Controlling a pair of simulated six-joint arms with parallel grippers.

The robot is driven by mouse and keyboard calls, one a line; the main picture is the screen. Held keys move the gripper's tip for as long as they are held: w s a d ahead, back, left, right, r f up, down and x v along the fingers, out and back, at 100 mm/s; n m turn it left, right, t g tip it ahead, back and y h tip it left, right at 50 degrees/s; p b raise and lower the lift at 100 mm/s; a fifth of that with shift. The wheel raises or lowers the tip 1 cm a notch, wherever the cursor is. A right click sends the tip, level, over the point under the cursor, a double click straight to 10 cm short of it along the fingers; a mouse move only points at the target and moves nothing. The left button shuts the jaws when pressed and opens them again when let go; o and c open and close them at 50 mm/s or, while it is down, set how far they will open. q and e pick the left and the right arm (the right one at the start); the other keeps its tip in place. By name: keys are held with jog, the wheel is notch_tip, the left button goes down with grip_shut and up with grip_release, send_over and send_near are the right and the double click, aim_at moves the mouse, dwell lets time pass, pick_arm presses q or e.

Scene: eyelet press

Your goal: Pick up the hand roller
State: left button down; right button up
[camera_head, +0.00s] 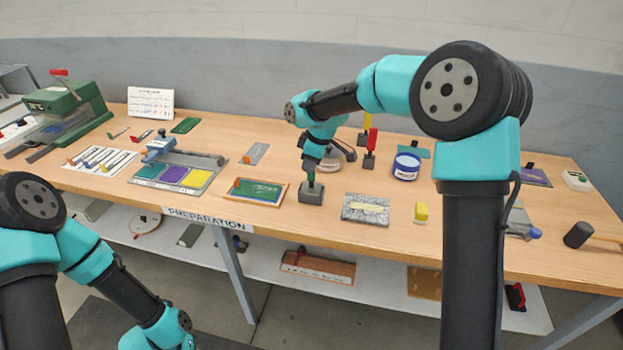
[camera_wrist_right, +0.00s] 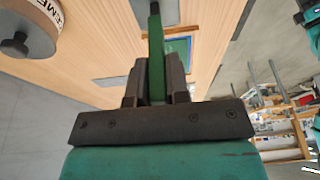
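My right gripper (camera_head: 312,168) points down over the middle of the bench. In the right wrist view its fingers (camera_wrist_right: 157,85) sit close against both sides of a green handle (camera_wrist_right: 156,45), with no clear gap. The handle's dark tip is at a grey block (camera_head: 311,194) that stands on the bench; I cannot tell whether it is in the block or just above. I cannot tell for sure which thing is the hand roller. A dark cylinder (camera_head: 578,235) on a wooden handle lies at the far right. My left arm is low at the left; its gripper is outside the picture.
Red-handled (camera_head: 371,146) and yellow-handled tools stand behind the gripper, near a blue-rimmed tub (camera_head: 406,166). A framed green panel (camera_head: 257,191) lies just left, a speckled slab (camera_head: 366,209) and yellow block (camera_head: 421,212) to the right. The front bench edge is mostly clear.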

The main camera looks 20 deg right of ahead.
grip_shut()
jog(key=shift+r, duration=0.1)
notch_tip(320, 180, up, 10)
jog(key=shift+f, duration=0.1)
dwell(0.4)
dwell(0.5)
